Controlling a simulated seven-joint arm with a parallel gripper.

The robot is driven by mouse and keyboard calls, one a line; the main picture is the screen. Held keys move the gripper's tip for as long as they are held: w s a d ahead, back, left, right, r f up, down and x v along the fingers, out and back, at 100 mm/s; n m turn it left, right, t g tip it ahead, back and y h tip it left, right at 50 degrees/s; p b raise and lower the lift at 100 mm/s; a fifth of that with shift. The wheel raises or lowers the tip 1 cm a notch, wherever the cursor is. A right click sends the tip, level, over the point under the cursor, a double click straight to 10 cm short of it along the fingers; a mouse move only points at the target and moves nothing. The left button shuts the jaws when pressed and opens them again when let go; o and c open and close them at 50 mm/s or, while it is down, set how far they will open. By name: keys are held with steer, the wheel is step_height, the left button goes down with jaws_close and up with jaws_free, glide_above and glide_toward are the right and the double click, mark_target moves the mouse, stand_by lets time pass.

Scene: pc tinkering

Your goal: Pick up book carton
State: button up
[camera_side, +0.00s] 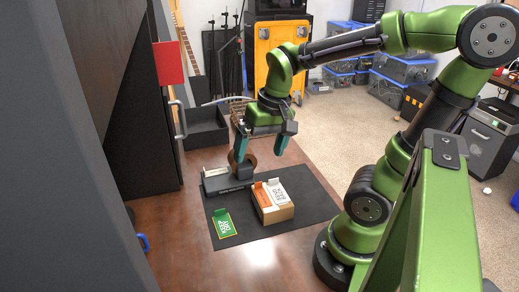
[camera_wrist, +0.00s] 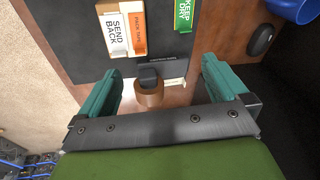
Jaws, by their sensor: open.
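A small brown cardboard carton (camera_side: 278,214) sits on the dark mat (camera_side: 308,205). White "SEND BACK" (camera_wrist: 114,31) and orange "PACK TAPE" (camera_wrist: 139,28) pieces show at its top. The carton also shows at the top of the wrist view (camera_wrist: 107,8). No marking tells me for sure that it is the book carton. My gripper (camera_side: 260,158) is open and points down, above and behind the carton in the side view. Nothing is between its fingers at their height. In the wrist view the fingers (camera_wrist: 160,75) flank a dark tape dispenser with a brown roll (camera_wrist: 149,95), which lies lower.
The dispenser (camera_side: 225,183) stands on the mat behind the carton. A green "KEEP DRY" card (camera_side: 224,223) lies left of the carton. A black open tray (camera_side: 206,127) stands at the back. A dark cabinet is at left. A blue mug (camera_wrist: 292,8) shows in the wrist view.

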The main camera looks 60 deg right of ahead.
steer(key=s+d+f+m+g, duration=0.1)
steer(key=d+m+g, duration=0.1)
steer(key=d, duration=0.1)
glide_toward(271, 194)
steer(key=shift+g+h, duration=0.3)
steer(key=f, duration=0.2)
steer(key=a+f, duration=0.1)
steer(key=f, duration=0.2)
steer(key=shift+f, duration=0.2)
steer(key=shift+w+d+f, duration=0.1)
steer(key=shift+f, duration=1.2)
steer(key=shift+d+f, duration=0.1)
steer(key=shift+f, duration=1.25)
steer(key=c, duration=1.1)
steer(key=shift+w+r, duration=0.1)
steer(key=shift+r, duration=0.1)
